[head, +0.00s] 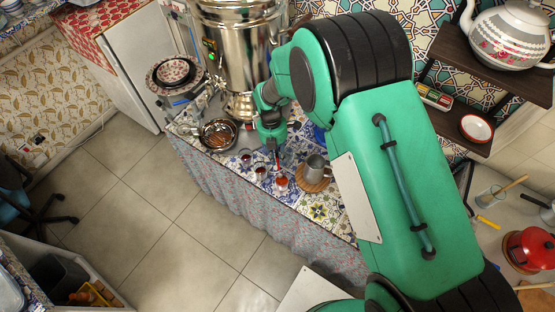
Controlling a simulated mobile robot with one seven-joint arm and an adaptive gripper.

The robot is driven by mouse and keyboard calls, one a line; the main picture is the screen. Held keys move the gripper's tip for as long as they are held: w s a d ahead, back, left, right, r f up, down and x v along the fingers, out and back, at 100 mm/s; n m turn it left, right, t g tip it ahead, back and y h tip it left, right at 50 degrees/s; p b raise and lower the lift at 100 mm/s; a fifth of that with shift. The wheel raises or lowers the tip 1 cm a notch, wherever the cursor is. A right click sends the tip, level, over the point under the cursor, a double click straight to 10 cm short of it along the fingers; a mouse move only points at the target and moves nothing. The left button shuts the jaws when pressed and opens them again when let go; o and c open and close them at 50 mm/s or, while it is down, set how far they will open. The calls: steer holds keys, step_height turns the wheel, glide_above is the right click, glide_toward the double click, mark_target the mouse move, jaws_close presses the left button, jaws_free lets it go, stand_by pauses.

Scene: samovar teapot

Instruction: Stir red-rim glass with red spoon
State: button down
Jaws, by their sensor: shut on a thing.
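My gripper (273,147) hangs pointing down over the tiled counter, small and partly hidden behind my own arm. It is shut on a thin reddish thing, apparently the red spoon (277,164), which reaches down toward the glasses. Small tea glasses stand just below: one at the left (245,155), one in the middle (260,172) and one with red tea at the front right (282,184). I cannot tell which has the red rim. The spoon's lower end lies close to the front right glass; whether it is inside cannot be told.
A grey mug (315,166) stands on a round wooden board (313,185) just right of the glasses. A metal pan (218,134) is to the left. The tall samovar (235,50) stands behind. The counter's front edge (250,195) is close to the glasses.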

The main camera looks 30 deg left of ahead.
steer(key=shift+w+a+r+p, duration=0.15)
steer(key=shift+r+p, duration=0.1)
steer(key=shift+r, duration=0.4)
steer(key=shift+s+a+r+p, duration=0.1)
steer(key=shift+r+p, duration=0.15)
steer(key=shift+r, duration=0.4)
steer(key=shift+r, duration=0.15)
stand_by(0.3)
steer(key=shift+r+p, duration=1.15)
steer(key=shift+r, duration=1.25)
steer(key=shift+w, duration=0.1)
